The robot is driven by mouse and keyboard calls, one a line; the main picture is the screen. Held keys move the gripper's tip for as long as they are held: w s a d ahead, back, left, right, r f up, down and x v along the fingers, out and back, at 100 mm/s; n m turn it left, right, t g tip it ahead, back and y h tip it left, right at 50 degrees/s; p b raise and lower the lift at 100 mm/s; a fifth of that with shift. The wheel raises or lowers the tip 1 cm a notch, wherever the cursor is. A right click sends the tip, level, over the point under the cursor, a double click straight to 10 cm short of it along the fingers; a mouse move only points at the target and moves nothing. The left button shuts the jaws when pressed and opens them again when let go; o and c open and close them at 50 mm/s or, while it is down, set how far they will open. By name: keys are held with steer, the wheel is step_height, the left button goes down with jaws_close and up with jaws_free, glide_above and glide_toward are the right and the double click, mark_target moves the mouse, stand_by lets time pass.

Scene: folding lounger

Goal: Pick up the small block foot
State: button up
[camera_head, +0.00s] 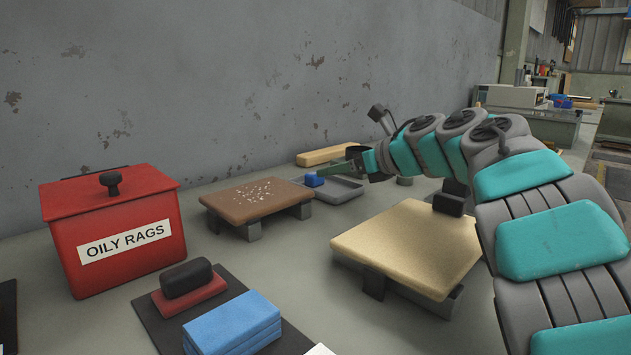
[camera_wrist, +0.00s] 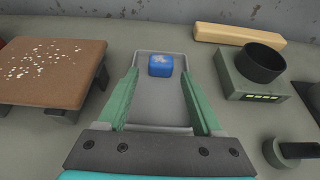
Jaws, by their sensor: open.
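A small blue block (camera_head: 314,180) sits in a shallow grey tray (camera_head: 345,190) on the bench. In the wrist view the block (camera_wrist: 160,67) is at the far end of the tray (camera_wrist: 158,103), with a pale worn patch on it. My gripper (camera_wrist: 159,80) is open and empty, its two green fingers spread over the tray's sides. The block lies just beyond the fingertips, roughly centred between them, with nothing gripping it. In the head view my gripper (camera_head: 348,165) is above the tray, partly hidden by my arm.
A brown speckled board on legs (camera_wrist: 50,70) stands left of the tray. A grey-green device with a dark round cup (camera_wrist: 262,64) stands right, and a tan bar (camera_wrist: 238,34) lies behind. A tan padded stand (camera_head: 405,245) and red OILY RAGS box (camera_head: 120,235) are nearer.

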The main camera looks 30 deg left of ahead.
steer(key=shift+x, duration=1.25)
steer(key=shift+p+x, duration=0.9)
steer(key=shift+x, duration=1.65)
steer(key=shift+w+d+f, duration=0.1)
jaws_close()
step_height(320, 180, up, 7)
steer(key=shift+r+p, duration=0.2)
steer(key=shift+p, duration=1)
steer(key=shift+r, duration=1.3)
